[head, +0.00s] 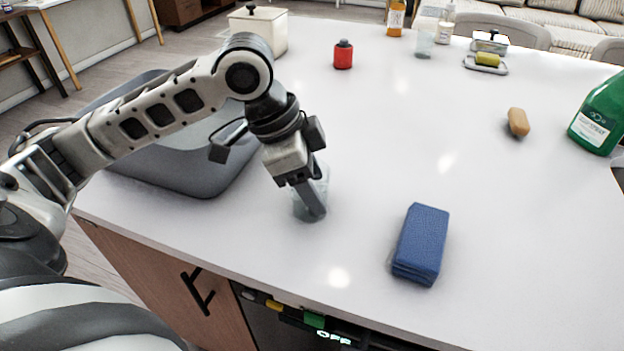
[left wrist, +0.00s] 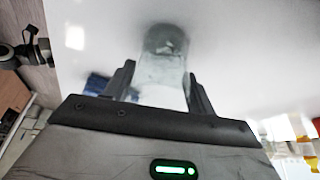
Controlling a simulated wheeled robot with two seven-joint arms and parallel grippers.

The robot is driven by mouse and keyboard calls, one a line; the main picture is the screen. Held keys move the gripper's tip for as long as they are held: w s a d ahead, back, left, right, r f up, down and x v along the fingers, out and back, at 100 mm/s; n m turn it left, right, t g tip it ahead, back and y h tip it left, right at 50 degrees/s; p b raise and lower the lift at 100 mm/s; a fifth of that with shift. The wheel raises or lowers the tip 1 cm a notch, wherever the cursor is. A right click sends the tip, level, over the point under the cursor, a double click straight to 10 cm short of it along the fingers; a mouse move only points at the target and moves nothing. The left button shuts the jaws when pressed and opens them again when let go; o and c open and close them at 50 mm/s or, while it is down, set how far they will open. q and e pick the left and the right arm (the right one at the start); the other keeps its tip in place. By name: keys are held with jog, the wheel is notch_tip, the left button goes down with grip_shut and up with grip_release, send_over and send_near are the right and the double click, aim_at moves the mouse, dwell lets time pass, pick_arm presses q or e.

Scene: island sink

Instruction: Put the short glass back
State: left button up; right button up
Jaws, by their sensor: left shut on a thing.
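A short clear glass (head: 299,209) is at my left gripper (head: 311,203), near the front edge of the white island top, right of the grey sink basin. My left gripper points down, with its fingers on the glass. In the left wrist view the glass (left wrist: 164,62) sits between the two dark fingers, and the gripper is shut on it. The glass looks upright and at or very near the countertop; I cannot tell if its base touches. My right gripper is not in view.
A grey sink basin (head: 185,168) is behind my left arm. A red bottle (head: 343,56), another clear glass (head: 424,44), a tan object (head: 518,122) and a green spray bottle (head: 600,115) stand farther off. The middle countertop is clear.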

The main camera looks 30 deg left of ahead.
pick_arm(q)
jog(key=o, duration=1.1)
jog(key=shift+c, duration=0.2)
jog(key=p+v, duration=0.2)
jog(key=v, duration=1)
jog(key=shift+w+d+r, duration=0.1)
